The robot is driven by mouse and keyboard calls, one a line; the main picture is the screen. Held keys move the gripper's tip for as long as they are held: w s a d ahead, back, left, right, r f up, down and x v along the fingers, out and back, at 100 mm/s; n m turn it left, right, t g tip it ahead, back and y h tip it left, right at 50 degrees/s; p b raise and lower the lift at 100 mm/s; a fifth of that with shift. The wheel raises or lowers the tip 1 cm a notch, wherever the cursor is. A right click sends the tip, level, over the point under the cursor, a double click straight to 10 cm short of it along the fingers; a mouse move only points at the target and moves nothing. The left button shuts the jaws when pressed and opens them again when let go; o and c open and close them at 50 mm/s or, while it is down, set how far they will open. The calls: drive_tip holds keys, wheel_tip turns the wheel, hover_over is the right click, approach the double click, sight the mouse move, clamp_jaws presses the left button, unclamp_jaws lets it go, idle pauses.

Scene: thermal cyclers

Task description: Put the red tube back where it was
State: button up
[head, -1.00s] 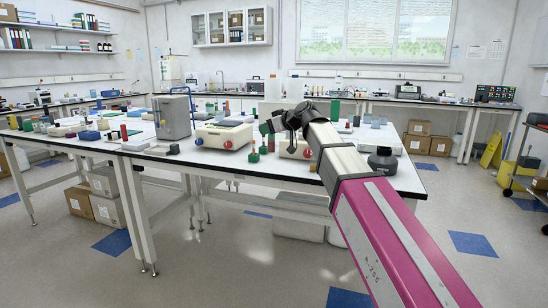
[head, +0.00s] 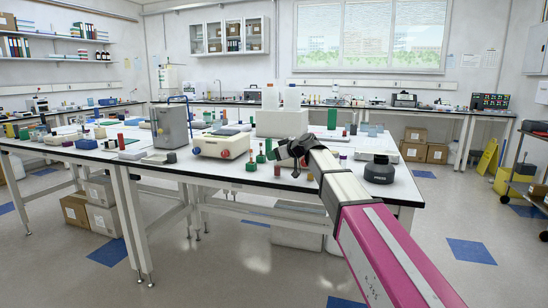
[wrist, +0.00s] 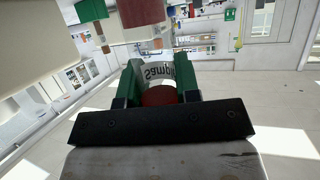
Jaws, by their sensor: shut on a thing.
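In the wrist view, my gripper (wrist: 160,82) has green fingers closed around a tube with a white printed label (wrist: 160,72) and a red end (wrist: 160,96). In the head view, my gripper (head: 292,152) is over the front part of the white bench, and the held tube cannot be made out clearly. Green-based tubes (head: 260,156) stand on the bench just left of my gripper. A dark red cylindrical thing (wrist: 140,12) shows at the top of the wrist view, apart from the held tube.
A cream thermal cycler (head: 222,143) stands left of my gripper, beside a grey box with a blue handle (head: 170,126). A black round device (head: 379,170) stands at the bench's right end. White blocks (head: 282,122) stand behind my gripper.

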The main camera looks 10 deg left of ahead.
drive_tip(key=shift+f, duration=0.25)
drive_tip(key=o, duration=0.8)
drive_tip(key=shift+r, duration=0.1)
drive_tip(key=v, duration=1.2)
